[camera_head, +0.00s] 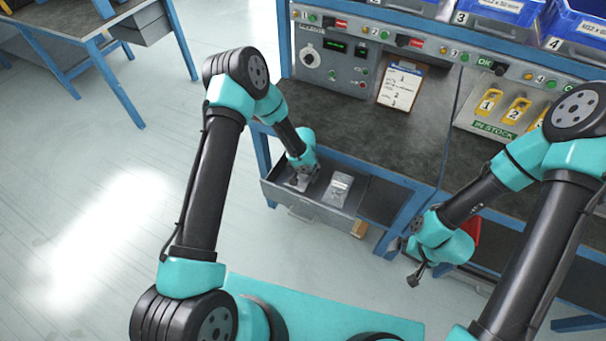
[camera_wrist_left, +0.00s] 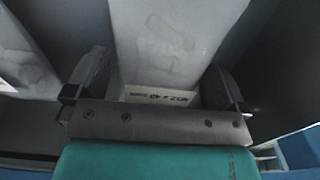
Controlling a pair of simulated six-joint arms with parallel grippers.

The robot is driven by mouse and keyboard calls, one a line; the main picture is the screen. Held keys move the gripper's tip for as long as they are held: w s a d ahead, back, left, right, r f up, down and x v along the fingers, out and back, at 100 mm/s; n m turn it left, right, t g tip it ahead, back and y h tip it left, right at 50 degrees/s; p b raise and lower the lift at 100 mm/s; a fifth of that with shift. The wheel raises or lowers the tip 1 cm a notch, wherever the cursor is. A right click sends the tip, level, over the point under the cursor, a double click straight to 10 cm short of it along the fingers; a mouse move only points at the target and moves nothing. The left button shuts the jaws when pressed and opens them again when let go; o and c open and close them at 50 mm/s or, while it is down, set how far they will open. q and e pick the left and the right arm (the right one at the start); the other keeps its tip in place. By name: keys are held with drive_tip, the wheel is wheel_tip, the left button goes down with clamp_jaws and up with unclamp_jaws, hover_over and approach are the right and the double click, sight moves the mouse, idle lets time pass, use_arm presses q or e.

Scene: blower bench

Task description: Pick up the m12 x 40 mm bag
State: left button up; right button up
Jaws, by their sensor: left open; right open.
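My left gripper (camera_head: 303,177) reaches down into the open grey drawer (camera_head: 313,208) under the bench. In the left wrist view its two dark fingers (camera_wrist_left: 155,82) are apart, on either side of a clear plastic bag (camera_wrist_left: 165,45). The bag's white label is partly readable and seems to say M12 x 40 mm. In the head view this bag is mostly hidden by the gripper. Another clear bag (camera_head: 339,187) lies to the right in the drawer. My right gripper (camera_head: 415,277) is open and empty, away from the drawer at the right.
The drawer walls stand close around my left gripper. A clipboard (camera_head: 400,86) leans at the back of the bench, beside a control panel (camera_head: 333,62). Blue bins (camera_head: 497,14) stand on the shelf above. A yellow-tagged stock board (camera_head: 505,108) is at the right. Open floor lies left.

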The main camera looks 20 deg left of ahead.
idle(0.3)
use_arm(q)
drive_tip(key=c, duration=1)
drive_tip(key=shift+o, duration=0.2)
drive_tip(key=shift+r, duration=0.1)
drive_tip(key=shift+r, duration=0.4)
drive_tip(key=shift+s+r, duration=0.1)
drive_tip(key=shift+r, duration=0.05)
drive_tip(key=shift+s+a, duration=0.2)
drive_tip(key=shift+s, duration=0.7)
drive_tip(key=shift+s+a, duration=0.2)
drive_tip(key=shift+s, duration=0.65)
drive_tip(key=shift+s+r, duration=0.1)
drive_tip(key=shift+s, duration=0.05)
wheel_tip(320, 180, up, 14)
drive_tip(key=shift+f, duration=0.2)
